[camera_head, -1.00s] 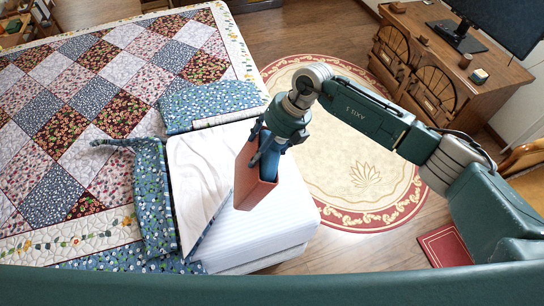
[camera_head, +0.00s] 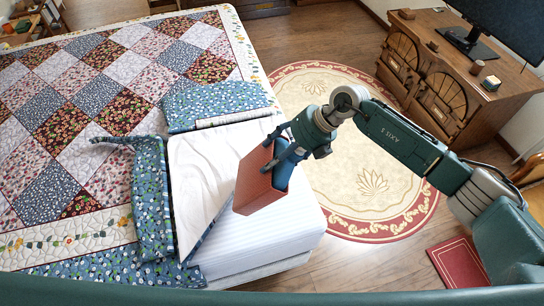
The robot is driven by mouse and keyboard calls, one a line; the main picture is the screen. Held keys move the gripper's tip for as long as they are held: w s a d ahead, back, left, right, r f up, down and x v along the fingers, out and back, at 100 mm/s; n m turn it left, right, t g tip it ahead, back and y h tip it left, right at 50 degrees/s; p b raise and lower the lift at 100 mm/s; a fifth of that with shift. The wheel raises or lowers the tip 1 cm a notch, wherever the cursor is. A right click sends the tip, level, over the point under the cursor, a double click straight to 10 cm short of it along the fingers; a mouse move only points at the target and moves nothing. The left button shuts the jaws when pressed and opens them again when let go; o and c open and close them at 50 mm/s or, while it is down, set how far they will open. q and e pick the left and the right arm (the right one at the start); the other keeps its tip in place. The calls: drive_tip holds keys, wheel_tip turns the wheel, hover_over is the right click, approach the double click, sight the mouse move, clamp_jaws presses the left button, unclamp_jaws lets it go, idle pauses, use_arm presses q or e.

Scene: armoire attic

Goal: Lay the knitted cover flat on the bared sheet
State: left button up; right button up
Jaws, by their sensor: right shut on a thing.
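My right gripper (camera_head: 277,157) is shut on a flat reddish-brown thing like a book cover (camera_head: 255,185), held upright and tilted above the bared sheet. I see no knit on it, and a blue part beside it is partly hidden by the fingers. The bared sheet (camera_head: 285,225) is a pale striped surface at the bed's near right corner. A patchwork quilt (camera_head: 100,95) covers the rest of the bed. Its blue floral underside (camera_head: 150,200) is folded back at the corner, with a plain white layer (camera_head: 195,175) next to it. My left gripper is out of view.
A round cream and red rug (camera_head: 375,185) lies on the wooden floor right of the bed. A wooden cabinet (camera_head: 450,80) with a dark monitor (camera_head: 500,30) stands at the upper right. A red book-like thing (camera_head: 460,262) lies on the floor at the lower right.

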drive_tip(key=shift+y, duration=0.9)
drive_tip(key=shift+d+f+b, duration=0.35)
drive_tip(key=shift+f+b, duration=0.35)
drive_tip(key=shift+b, duration=0.35)
drive_tip(key=shift+d+f+b, duration=0.4)
drive_tip(key=shift+f+b, duration=0.3)
drive_tip(key=shift+b, duration=0.3)
drive_tip(key=shift+d+f+b, duration=0.35)
drive_tip(key=shift+f+b, duration=0.35)
drive_tip(key=shift+b, duration=0.35)
drive_tip(key=d+f+b, duration=0.1)
drive_tip(key=b, duration=0.1)
drive_tip(key=d+f+y+b, duration=0.1)
drive_tip(key=f+b, duration=0.1)
drive_tip(key=b, duration=0.1)
drive_tip(key=shift+b, duration=0.3)
drive_tip(key=o, duration=1.8)
drive_tip(key=shift+o, duration=0.5)
